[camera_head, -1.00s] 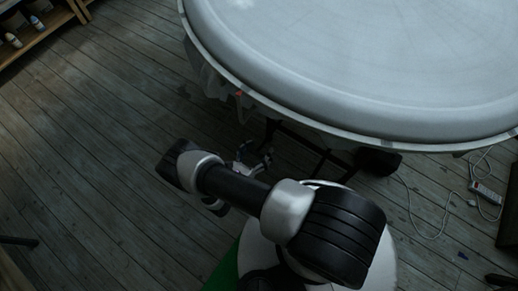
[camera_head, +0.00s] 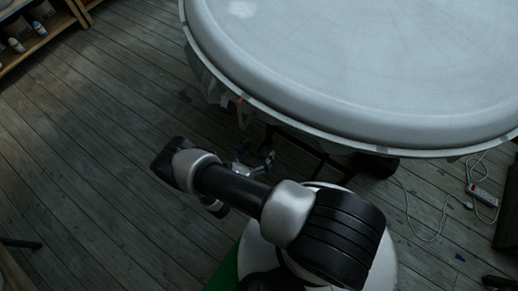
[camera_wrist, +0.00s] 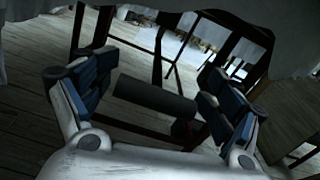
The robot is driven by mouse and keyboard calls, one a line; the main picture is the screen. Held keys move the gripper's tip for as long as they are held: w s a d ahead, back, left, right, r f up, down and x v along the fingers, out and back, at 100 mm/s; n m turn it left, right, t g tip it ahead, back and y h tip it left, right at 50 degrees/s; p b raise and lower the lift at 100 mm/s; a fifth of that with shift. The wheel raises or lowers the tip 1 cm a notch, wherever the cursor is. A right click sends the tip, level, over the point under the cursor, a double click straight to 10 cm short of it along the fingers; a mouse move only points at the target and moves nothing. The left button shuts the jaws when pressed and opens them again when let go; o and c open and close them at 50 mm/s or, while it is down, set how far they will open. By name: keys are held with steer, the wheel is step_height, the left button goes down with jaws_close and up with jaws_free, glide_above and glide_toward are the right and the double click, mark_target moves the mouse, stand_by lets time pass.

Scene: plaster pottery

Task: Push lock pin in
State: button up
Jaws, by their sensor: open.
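My gripper (camera_wrist: 155,84) is open in the wrist view, with blue-padded fingers at left and right and nothing held. A dark cylinder (camera_wrist: 155,98) shows between the fingers, beyond them; I cannot tell its distance. I cannot make out the lock pin for certain. A small dark red spot (camera_wrist: 183,130) lies under the cylinder's right end. In the head view my gripper (camera_head: 262,158) is partly hidden behind my arm, below the near edge of the large round table (camera_head: 350,65). A tiny red part (camera_head: 239,100) shows under the table's left rim.
Dark frame bars (camera_wrist: 160,55) cross beyond the gripper, and pale cloth (camera_wrist: 285,35) hangs at the upper right. A power strip (camera_head: 482,194) with a white cable lies on the floor at right. A shelf (camera_head: 40,35) stands at upper left.

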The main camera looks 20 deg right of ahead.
stand_by(0.3)
steer(key=v, duration=1.2)
steer(key=w+d+r+m+g+y, duration=0.15)
steer(key=r+m+g, duration=0.5)
steer(key=r, duration=0.65)
steer(key=w+r+m+g+y, duration=0.3)
steer(key=r+m+g, duration=0.35)
steer(key=r, duration=0.65)
steer(key=s+d+r+m+t+y, duration=0.3)
steer(key=s+r+m+y, duration=0.2)
steer(key=r, duration=0.5)
steer(key=s+d+r+m+t+y, duration=0.4)
steer(key=s+r+m+y, duration=0.1)
steer(key=s+r+m, duration=0.3)
steer(key=shift+s+d+r+m, duration=0.25)
steer(key=shift+r+m, duration=0.45)
steer(key=shift+r, duration=0.5)
